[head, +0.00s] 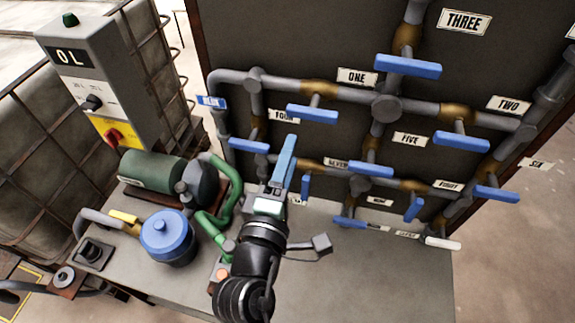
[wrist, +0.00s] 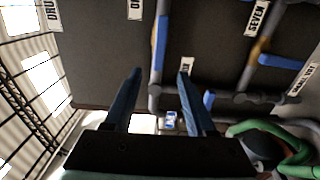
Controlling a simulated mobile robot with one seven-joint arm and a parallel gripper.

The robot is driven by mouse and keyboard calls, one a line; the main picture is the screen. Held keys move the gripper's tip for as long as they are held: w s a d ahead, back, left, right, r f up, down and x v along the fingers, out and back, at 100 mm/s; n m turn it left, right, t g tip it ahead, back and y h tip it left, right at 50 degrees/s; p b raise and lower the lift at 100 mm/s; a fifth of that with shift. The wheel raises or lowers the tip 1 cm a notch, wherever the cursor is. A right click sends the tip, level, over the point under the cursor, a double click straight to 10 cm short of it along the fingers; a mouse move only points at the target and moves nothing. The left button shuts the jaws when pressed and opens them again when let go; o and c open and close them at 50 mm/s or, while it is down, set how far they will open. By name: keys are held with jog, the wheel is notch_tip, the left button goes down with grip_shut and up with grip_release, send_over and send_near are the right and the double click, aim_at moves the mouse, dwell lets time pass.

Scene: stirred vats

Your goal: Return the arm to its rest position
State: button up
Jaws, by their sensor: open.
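My gripper (head: 287,166) is at the centre of the head view, above the grey bench top and in front of the dark pipe panel. Its two blue fingers point up toward the panel, and nothing shows between them. In the wrist view my gripper (wrist: 156,98) has its fingers spread apart, with the panel and a pipe behind. My arm comes up from the lower middle of the head view and hides part of the bench. Whether the fingers touch any pipe or handle cannot be told; none is held.
The panel (head: 290,50) carries grey pipes with several blue valve handles, such as handle ONE (head: 312,113). A green pump (head: 155,170), a blue-lidded filter (head: 167,237) and a control box (head: 95,75) stand left. The bench (head: 365,275) is clear right of my arm.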

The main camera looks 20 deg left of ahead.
jog(key=shift+s, duration=0.5)
jog(key=w+d+r+m+t+h+b, duration=0.1)
jog(key=d+r+m+t, duration=0.3)
jog(key=r, duration=0.6)
jog(key=w+d+r+m+h+b, duration=0.1)
jog(key=w+d+r+m, duration=0.1)
jog(key=r+m, duration=0.6)
jog(key=s+d+r+m+t, duration=0.1)
jog(key=s+r+m, duration=0.1)
jog(key=r, duration=0.5)
jog(key=s+d+r+m+t+y+b, duration=0.1)
jog(key=s+r+m+t, duration=0.1)
jog(key=s+r, duration=0.3)
jog(key=s+d+r+m+t+b, duration=0.1)
jog(key=s+d+r+m+t, duration=0.1)
jog(key=r, duration=0.8)
jog(key=shift+s+m, duration=0.3)
jog(key=shift+s, duration=0.35)
jog(key=shift+d+r, duration=0.1)
jog(key=shift+c, duration=0.5)
